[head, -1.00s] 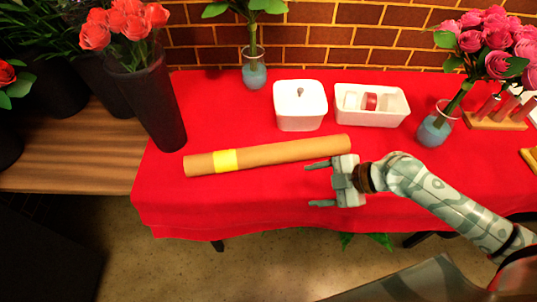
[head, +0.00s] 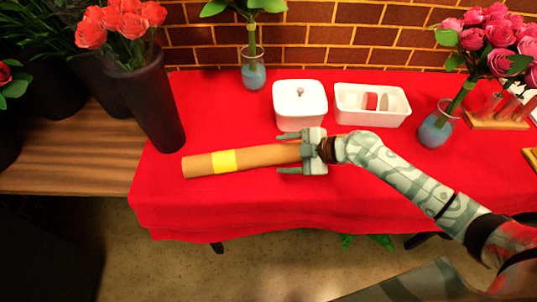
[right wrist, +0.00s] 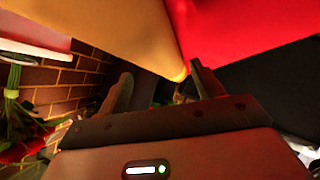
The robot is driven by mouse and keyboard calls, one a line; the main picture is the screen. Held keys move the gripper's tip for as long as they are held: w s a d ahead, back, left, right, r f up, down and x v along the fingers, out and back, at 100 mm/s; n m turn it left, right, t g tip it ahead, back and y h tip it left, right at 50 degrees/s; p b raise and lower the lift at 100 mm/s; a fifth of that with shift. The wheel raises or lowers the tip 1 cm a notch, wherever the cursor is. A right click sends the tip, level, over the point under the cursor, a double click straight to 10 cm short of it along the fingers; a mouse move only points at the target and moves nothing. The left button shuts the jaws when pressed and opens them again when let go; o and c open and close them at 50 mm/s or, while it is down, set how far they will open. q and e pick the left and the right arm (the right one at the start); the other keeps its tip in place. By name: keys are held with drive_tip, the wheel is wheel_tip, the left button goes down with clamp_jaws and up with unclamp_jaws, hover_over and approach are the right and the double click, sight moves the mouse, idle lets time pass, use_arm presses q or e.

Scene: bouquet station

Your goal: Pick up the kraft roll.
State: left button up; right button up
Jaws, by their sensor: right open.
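The kraft roll (head: 202,163) is a long brown tube with a yellow band (head: 225,161). It lies on the red-covered table (head: 235,205), slightly slanted. My right gripper (head: 281,154) is open over its right part, one finger on the far side of the roll and one on the near side in the head view. The gripper hides the roll's right end there. In the right wrist view the roll (right wrist: 110,35) looms large and close beyond the open fingers. I cannot tell whether the fingers touch it. My left gripper is not in view.
A white lidded box (head: 300,100) stands just behind the gripper. A white tray (head: 372,118) with small rolls is right of it. A dark vase (head: 150,105) of red roses stands near the roll's left end. Glass vases (head: 253,72) (head: 436,128) stand farther back and right.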

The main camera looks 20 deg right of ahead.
sight(275, 154)
drive_tip(key=x, duration=0.4)
drive_tip(key=shift+w+a+f, duration=0.1)
drive_tip(key=shift+f, duration=0.05)
drive_tip(key=c, duration=1.2)
drive_tip(key=shift+c, duration=0.2)
drive_tip(key=shift+r, duration=0.25)
